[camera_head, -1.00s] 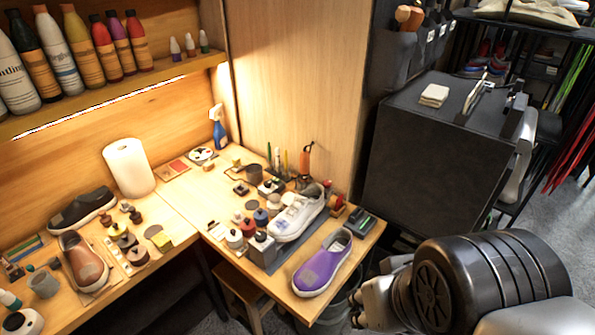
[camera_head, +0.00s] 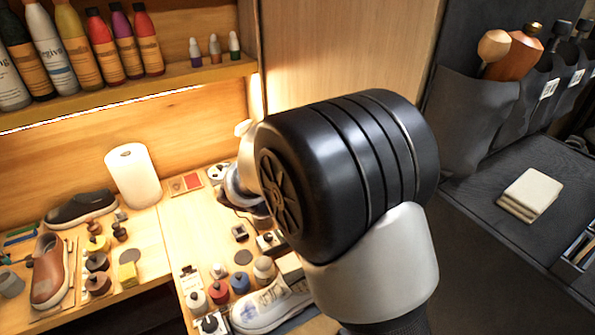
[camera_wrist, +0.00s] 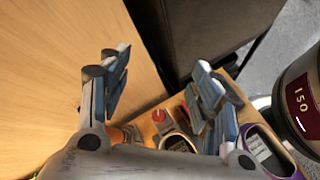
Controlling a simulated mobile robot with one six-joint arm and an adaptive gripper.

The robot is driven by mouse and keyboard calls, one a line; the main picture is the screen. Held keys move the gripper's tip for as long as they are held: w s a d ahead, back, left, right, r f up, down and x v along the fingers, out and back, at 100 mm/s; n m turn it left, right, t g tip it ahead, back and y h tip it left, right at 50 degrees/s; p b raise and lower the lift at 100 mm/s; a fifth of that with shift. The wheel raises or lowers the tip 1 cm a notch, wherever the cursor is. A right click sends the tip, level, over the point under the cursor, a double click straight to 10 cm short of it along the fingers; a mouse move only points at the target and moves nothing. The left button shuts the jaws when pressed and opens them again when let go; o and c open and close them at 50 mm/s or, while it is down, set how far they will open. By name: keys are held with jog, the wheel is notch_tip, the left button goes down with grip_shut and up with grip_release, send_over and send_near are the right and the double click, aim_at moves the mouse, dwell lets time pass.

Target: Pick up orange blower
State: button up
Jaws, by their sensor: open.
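My gripper (camera_wrist: 161,62) is open in the wrist view, its two blue-grey fingers wide apart with nothing between the tips. An orange piece (camera_wrist: 128,134), likely the orange blower, shows low in the wrist view, beside the base of the left finger. It is mostly hidden by my gripper, so its shape is unclear. In the head view my large black and white arm covers the right part of the bench, and neither the gripper's fingers nor the blower can be seen.
A white sneaker (camera_head: 262,310) and several small jars stand on the bench beside my arm. A paper towel roll (camera_head: 133,176) stands farther left. In the wrist view, a wooden panel (camera_wrist: 50,60) is at left, and a red-labelled cylinder (camera_wrist: 302,104) is close at right.

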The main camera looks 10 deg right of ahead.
jog(key=w+a+f+n+t+h, duration=0.2)
jog(key=w+a+f+n+t, duration=0.15)
jog(key=f, duration=0.25)
jog(key=w+a+f+n+t+h+b, duration=0.1)
jog(key=w+a+f+n+t, duration=0.1)
jog(key=w+a+f+n, duration=0.25)
jog(key=w+a+f+n+t+h, duration=0.2)
jog(key=a+f+n+t, duration=0.1)
jog(key=a+f, duration=0.3)
jog(key=shift+t+y, duration=0.3)
jog(key=shift+t, duration=0.05)
jog(key=x, duration=0.4)
jog(key=f+b+x, duration=0.1)
jog(key=x, duration=0.3)
jog(key=b+x, duration=0.1)
jog(key=x, duration=0.4)
jog(key=shift+s+d+f, duration=0.25)
jog(key=shift+s+d, duration=0.05)
jog(key=shift+c, duration=0.5)
grip_shut()
jog(key=shift+r, duration=0.1)
